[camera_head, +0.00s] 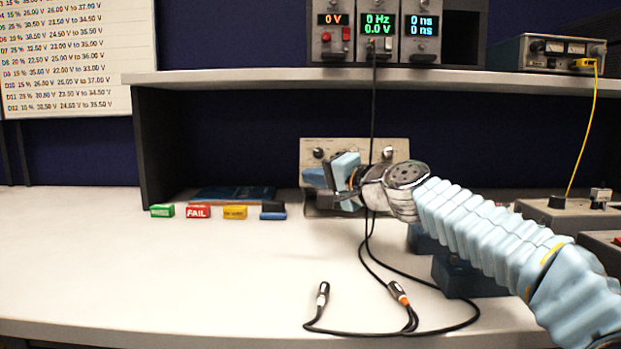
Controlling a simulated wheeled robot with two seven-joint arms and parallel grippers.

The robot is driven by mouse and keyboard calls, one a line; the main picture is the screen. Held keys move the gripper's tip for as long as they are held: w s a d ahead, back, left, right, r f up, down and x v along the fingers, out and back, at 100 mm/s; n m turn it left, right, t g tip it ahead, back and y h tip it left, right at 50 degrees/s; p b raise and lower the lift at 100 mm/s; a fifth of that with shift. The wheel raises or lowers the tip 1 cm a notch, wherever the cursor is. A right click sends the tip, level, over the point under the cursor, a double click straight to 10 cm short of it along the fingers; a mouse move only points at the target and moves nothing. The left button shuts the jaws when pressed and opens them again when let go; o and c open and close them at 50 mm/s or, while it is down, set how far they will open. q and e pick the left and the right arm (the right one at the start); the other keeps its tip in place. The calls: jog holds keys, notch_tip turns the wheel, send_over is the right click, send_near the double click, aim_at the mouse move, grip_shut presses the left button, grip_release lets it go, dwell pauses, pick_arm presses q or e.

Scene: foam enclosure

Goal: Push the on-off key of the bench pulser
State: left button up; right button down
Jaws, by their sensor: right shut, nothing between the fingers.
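A beige-fronted box with knobs, which I take to be the bench pulser (308,144), stands on the bench under the shelf, at the middle of the picture. My right gripper (328,176) is in front of its face, shut and empty, with its blue-padded fingers pointing left. The gripper and wrist hide much of the panel, and I cannot make out the on-off key. I cannot tell whether the fingers touch the panel. My left gripper is not in view.
A black cable (374,100) hangs from the shelf modules (378,42) past the pulser to connectors (323,291) on the bench. Several coloured blocks (198,211) and a dark blue book (232,194) lie left. Grey boxes (575,215) stand right. The front left bench is clear.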

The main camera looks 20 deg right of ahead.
jog(key=s+a+r+p, duration=0.1)
jog(key=s+r+p, duration=0.1)
jog(key=s, duration=0.3)
jog(key=shift+s+a, duration=0.2)
jog(key=shift+a, duration=0.05)
jog(key=shift+r, duration=0.1)
dwell(1.1)
